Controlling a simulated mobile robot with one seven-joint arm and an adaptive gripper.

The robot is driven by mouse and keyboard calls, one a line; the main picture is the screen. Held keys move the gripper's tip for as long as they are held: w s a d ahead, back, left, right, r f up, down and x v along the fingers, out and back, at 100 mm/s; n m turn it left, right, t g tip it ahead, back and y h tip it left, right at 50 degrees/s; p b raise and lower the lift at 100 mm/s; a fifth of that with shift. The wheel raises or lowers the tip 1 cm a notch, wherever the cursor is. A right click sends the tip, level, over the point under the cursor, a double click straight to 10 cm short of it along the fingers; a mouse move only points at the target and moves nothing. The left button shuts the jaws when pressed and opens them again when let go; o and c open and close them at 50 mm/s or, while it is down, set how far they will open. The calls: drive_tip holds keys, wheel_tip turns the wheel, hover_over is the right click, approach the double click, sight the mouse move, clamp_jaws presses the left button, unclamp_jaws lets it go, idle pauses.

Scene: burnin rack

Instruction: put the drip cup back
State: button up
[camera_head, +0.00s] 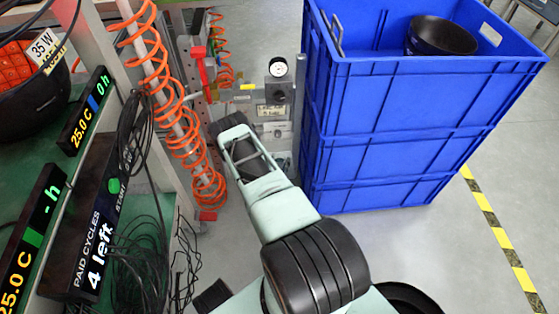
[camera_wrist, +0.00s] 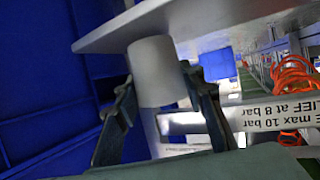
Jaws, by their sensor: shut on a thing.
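The drip cup (camera_wrist: 157,58), a plain pale grey cylinder, sits between the two fingers of my gripper (camera_wrist: 158,84) in the wrist view. The fingers are shut on its sides. One end of the cup meets or overlaps a pale flat plate (camera_wrist: 115,32); I cannot tell whether they touch. In the head view my gripper (camera_head: 232,124) is low, beside the grey panel with a round gauge (camera_head: 278,67). The cup itself is hidden there by my arm.
Blue stacked crates (camera_head: 385,110) stand close to the right, with a black bowl (camera_head: 441,36) in the top one. Orange coiled hoses (camera_head: 178,120) hang on the left by the rack post. Black cables (camera_head: 140,240) hang at lower left.

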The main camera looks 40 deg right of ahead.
drive_tip(key=shift+f, duration=0.25)
drive_tip(key=o, duration=1.3)
drive_tip(key=shift+o, duration=0.2)
drive_tip(key=v, duration=0.7)
drive_tip(key=shift+a, duration=0.2)
drive_tip(key=shift+s, duration=0.1)
drive_tip(key=shift+r, duration=0.1)
